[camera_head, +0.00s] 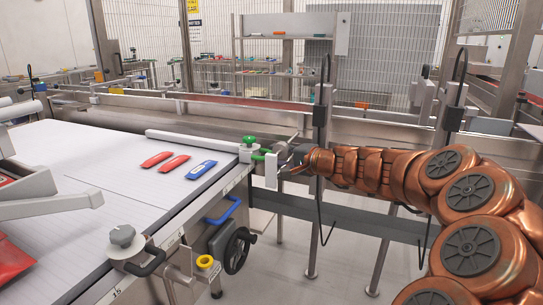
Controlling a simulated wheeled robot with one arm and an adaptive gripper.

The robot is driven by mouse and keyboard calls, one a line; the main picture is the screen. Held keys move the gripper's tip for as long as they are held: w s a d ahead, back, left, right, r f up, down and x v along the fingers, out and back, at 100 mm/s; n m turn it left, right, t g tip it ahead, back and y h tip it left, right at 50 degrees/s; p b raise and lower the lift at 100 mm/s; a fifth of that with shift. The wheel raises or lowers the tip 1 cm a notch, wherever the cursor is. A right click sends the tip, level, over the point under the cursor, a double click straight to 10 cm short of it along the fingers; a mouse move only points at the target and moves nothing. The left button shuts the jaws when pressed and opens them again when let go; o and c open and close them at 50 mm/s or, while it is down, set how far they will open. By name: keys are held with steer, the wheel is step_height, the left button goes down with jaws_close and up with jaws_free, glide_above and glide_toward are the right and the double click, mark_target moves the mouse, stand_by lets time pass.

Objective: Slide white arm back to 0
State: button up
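A white arm (192,138) lies across the far part of the white table. Its right end meets a slider block (246,153) with a green knob on the table's right edge. A numbered scale (172,240) runs along this edge; a "15" shows near the front, but the mark at the slider is too small to read. My copper arm reaches in from the right. My gripper (284,161) is at the slider's outer side, close beside its green and white handle parts (271,168). The fingers are small and partly hidden, so I cannot tell their opening or contact.
Two red packets (173,163) and a blue packet (202,169) lie on the table (100,170) just before the white arm. A second pale arm (50,207) and a grey knob (122,236) are nearer. A black handwheel (240,250) and blue handle (223,210) sit below the edge.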

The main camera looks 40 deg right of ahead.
steer(key=v, duration=0.7)
steer(key=shift+s, duration=0.25)
stand_by(0.3)
